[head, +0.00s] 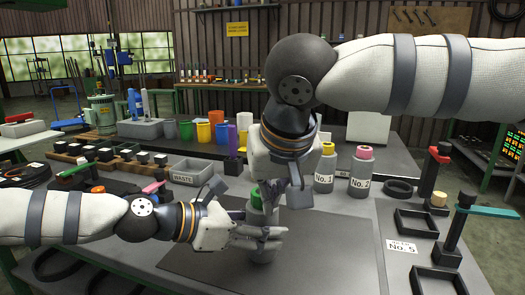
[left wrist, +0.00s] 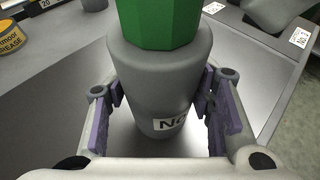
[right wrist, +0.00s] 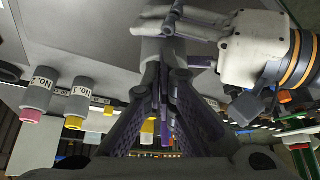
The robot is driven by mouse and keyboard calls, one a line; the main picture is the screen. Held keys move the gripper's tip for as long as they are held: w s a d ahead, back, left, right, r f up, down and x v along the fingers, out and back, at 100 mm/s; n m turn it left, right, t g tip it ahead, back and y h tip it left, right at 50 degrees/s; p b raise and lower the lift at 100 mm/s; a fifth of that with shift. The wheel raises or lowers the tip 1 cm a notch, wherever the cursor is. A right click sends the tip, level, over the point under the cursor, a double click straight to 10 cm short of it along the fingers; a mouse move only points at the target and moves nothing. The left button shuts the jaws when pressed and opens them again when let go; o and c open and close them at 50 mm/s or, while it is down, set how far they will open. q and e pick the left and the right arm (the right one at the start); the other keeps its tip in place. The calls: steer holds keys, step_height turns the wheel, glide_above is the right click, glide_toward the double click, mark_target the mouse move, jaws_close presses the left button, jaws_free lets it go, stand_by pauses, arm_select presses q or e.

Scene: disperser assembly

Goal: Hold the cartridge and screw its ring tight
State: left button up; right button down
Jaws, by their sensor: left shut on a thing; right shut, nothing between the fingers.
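The cartridge is a grey bottle-like body with a faceted green ring (head: 256,203) on top. It stands upright on the dark mat in front of me. In the left wrist view the grey cartridge body (left wrist: 165,75) carries a partly hidden label below the green ring (left wrist: 160,22). My left gripper (head: 262,238) is shut around the body from the left, one finger on each side. My right gripper (head: 270,205) points down beside the green ring, its fingers shut and empty; in the right wrist view its fingers (right wrist: 163,85) meet. Whether they touch the ring I cannot tell.
Bottles labelled No.1 (head: 325,170) and No.2 (head: 361,172) stand behind to the right. A grey waste bin (head: 190,172) is behind to the left. Square black frames (head: 417,224) and a stand with a teal arm (head: 487,211) are at the right. The mat (head: 330,250) has free room.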

steer(key=shift+a, duration=0.15)
steer(key=shift+a+f, duration=0.1)
steer(key=shift+a, duration=0.2)
stand_by(0.5)
steer(key=shift+s, duration=0.15)
steer(key=shift+s, duration=0.3)
steer(key=shift+d+r, duration=0.5)
steer(key=shift+r, duration=3.05)
step_height(320, 180, down, 7)
steer(key=shift+w, duration=0.3)
